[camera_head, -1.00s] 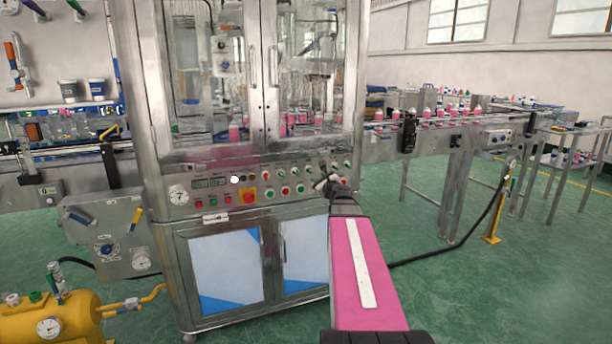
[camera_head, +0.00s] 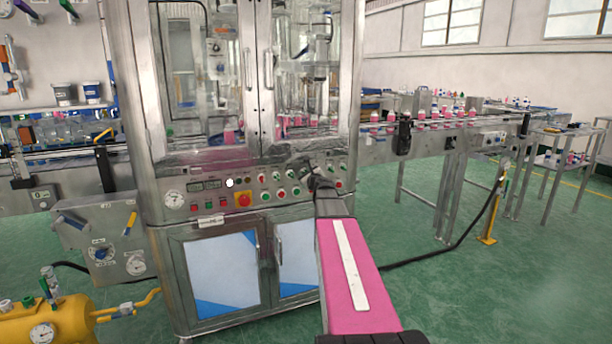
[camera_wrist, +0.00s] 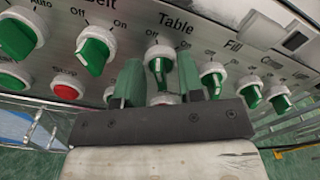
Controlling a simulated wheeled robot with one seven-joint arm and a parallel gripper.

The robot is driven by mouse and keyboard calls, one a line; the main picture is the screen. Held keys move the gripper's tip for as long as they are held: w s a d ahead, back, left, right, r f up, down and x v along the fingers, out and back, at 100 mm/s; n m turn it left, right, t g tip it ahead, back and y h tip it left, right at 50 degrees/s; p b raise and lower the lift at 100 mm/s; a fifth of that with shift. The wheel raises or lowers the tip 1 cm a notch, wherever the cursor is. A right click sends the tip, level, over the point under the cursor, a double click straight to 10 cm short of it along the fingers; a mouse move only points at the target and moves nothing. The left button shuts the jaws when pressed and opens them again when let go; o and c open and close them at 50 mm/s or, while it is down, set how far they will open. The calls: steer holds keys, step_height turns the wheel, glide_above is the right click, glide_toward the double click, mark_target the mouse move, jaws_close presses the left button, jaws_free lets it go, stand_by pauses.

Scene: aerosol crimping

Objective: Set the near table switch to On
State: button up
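The Table switch (camera_wrist: 159,62), a green knob with a pale collar, sits under the "Table" label in the wrist view. "Off" is printed to its upper left and "On" to its upper right. Its grip stands close to upright in the picture; I cannot tell its exact setting. My gripper (camera_wrist: 160,80) is open, one green finger on each side of the knob, with gaps showing between. Whether either finger touches it is unclear. In the head view my gripper (camera_head: 309,173) is at the machine's control panel (camera_head: 215,212) and hides the switch.
The Belt switch (camera_wrist: 96,50) is left of the Table switch, and the Fill switch (camera_wrist: 212,76) is right of it, close to my right finger. A red button (camera_wrist: 67,87) sits below the Belt switch. Glass doors (camera_head: 255,70) stand above the panel.

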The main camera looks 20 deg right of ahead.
jaws_close()
steer(key=shift+m, duration=0.3)
steer(key=m, duration=1.1)
steer(key=shift+d, duration=0.25)
steer(key=shift+m, duration=0.3)
jaws_free()
